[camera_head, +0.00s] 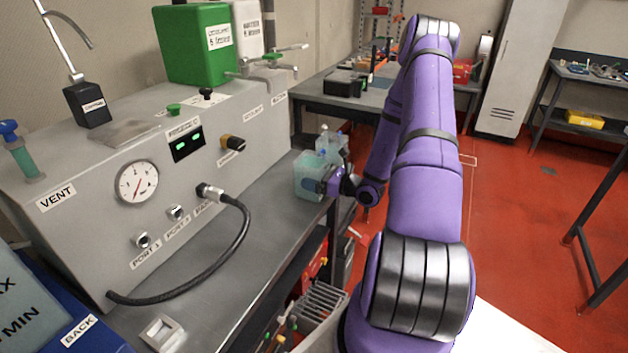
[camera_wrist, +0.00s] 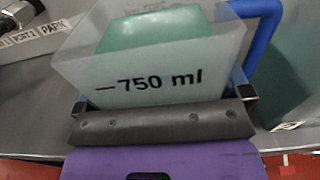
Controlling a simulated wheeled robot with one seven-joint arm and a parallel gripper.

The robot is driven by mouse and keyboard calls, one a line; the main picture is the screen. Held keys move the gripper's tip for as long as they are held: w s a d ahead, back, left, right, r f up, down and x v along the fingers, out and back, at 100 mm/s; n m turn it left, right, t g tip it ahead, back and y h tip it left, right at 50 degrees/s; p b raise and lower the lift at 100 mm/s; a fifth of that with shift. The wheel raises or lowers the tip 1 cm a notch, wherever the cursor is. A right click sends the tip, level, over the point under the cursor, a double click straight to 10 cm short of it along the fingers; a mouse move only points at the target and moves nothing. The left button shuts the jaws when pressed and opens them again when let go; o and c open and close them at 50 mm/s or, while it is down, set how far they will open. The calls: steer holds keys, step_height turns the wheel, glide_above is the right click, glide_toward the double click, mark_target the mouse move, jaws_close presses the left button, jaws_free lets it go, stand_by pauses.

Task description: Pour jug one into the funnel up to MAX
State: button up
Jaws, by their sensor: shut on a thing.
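My gripper (camera_head: 336,185) is at the front shelf's far right end, shut on a translucent jug (camera_head: 308,180) with pale teal liquid. In the wrist view this jug (camera_wrist: 150,85) fills the space beyond the jaws, with a "750 ml" mark, green liquid inside and a blue handle (camera_wrist: 262,30) at right. It looks roughly upright. At the lower left, a partly cut-off translucent panel (camera_head: 25,300) carries MAX and MIN lettering. I cannot make out a funnel.
A grey console (camera_head: 120,185) with gauge, ports and a black hose (camera_head: 235,250) lines the left of the grey bench. A green can (camera_head: 195,45) and a white can (camera_head: 247,30) stand on it. A small white square holder (camera_head: 162,333) lies on the near bench.

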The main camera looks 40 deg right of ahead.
mark_target(325, 167)
steer(key=shift+r, duration=2.05)
